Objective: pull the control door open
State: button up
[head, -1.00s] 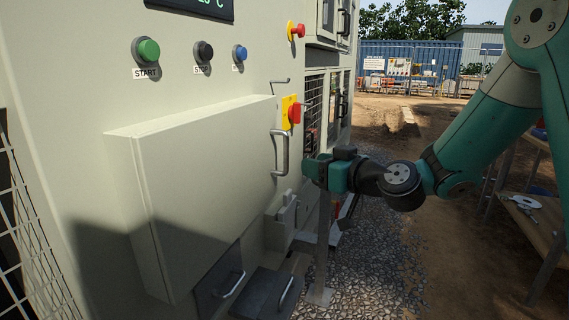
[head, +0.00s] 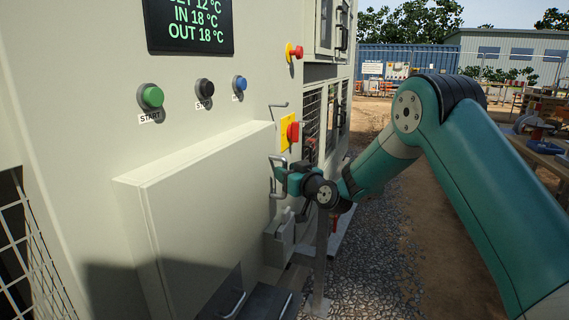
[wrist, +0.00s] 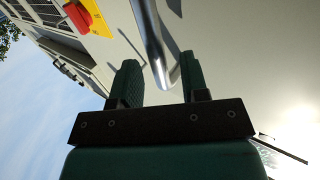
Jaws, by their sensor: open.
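The control door (head: 215,205) is a large pale box-like panel standing out from the chiller's side. Its metal bar handle (head: 274,178) stands at the door's far right edge in the head view. My gripper (head: 282,178) is at this handle, partly covering it. In the wrist view the handle bar (wrist: 151,38) runs down between my two open fingers (wrist: 158,65), with a gap visible on each side. The fingers are not closed on it. The door looks shut.
A red and yellow switch (head: 291,132) sits just above the handle and also shows in the wrist view (wrist: 88,17). Green, black and blue buttons and a display (head: 190,24) are above the door. Gravel ground (head: 375,245) is open to the right.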

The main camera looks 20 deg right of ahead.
jog(key=shift+x, duration=0.85)
jog(key=shift+c, duration=0.4)
grip_shut()
